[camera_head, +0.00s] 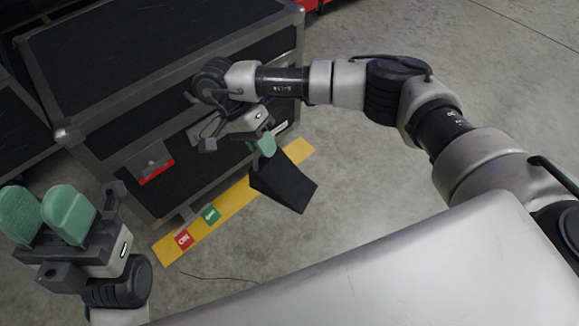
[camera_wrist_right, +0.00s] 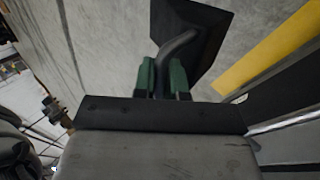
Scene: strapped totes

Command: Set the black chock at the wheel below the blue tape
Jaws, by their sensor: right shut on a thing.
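The black chock (camera_head: 285,187) is a dark wedge held by its curved handle in my right gripper (camera_head: 264,142). In the right wrist view the chock (camera_wrist_right: 205,35) shows beyond the green fingers (camera_wrist_right: 161,78), which are shut on the grey handle. In the head view the chock overlaps the right end of the yellow floor strip; I cannot tell its height above the floor. My left gripper (camera_head: 45,214) is open and empty at the lower left. A small grey part (camera_head: 187,213) under the case's lower edge may be a wheel. I see no blue tape.
A large black case with grey metal edges (camera_head: 170,45) fills the upper left. It has a red label (camera_head: 157,172) on its front. A yellow strip (camera_head: 235,204) with red and green marks lies along its front. Concrete floor to the right is clear.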

